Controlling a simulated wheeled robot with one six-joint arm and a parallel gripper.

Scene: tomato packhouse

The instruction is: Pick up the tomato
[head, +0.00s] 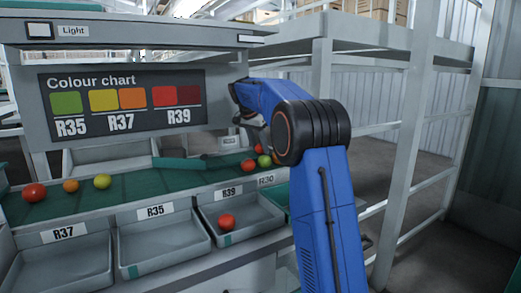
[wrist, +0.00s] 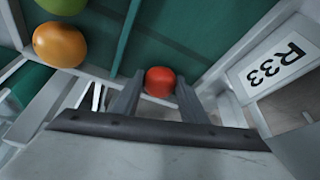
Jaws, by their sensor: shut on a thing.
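In the wrist view my gripper (wrist: 159,90) is shut on a red tomato (wrist: 160,81), which sits between the two finger tips. Green belt surface shows just beyond it. An orange tomato (wrist: 60,45) and a green tomato (wrist: 62,4) lie at the upper left of the wrist view.
On the left of the green belt (head: 135,186) lie red, orange and yellow-green tomatoes. Trays R37 (head: 66,270) and R35 (head: 163,244) look empty. Tray R39 (head: 250,226) holds one red tomato (head: 227,221). An R33 label (wrist: 275,65) is beside my gripper. A white post (head: 405,150) stands right.

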